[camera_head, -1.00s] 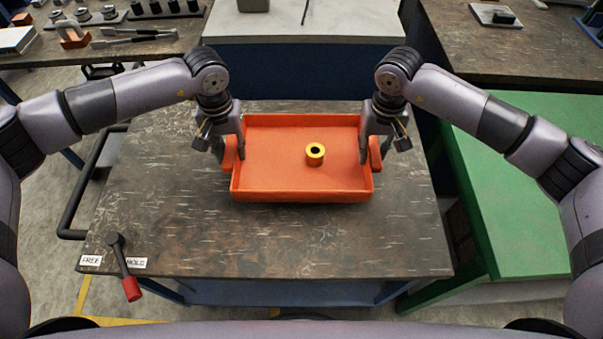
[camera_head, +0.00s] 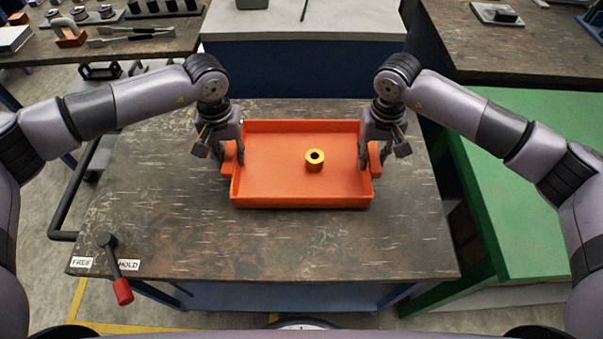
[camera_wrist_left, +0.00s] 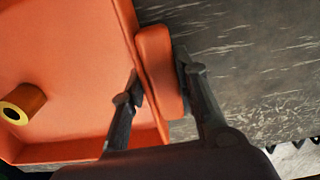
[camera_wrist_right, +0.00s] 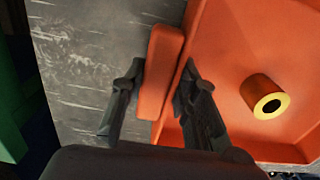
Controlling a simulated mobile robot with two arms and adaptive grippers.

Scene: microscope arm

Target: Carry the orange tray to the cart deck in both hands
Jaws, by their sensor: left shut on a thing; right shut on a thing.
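The orange tray (camera_head: 300,202) is level over the dark wooden cart deck (camera_head: 290,250); I cannot tell whether its underside touches the deck. My left gripper (camera_head: 232,160) is shut on the tray's left handle (camera_wrist_left: 158,70), with one finger on each side. My right gripper (camera_head: 368,160) is shut on the right handle (camera_wrist_right: 162,70) likewise.
A red-tipped lever (camera_head: 122,290) stands by the FREE and HOLD labels at the deck's front left. A black handle rail (camera_head: 65,215) runs along the left side. A green table (camera_head: 520,190) is close on the right. A grey-topped bench (camera_head: 300,25) stands behind. The front deck is clear.

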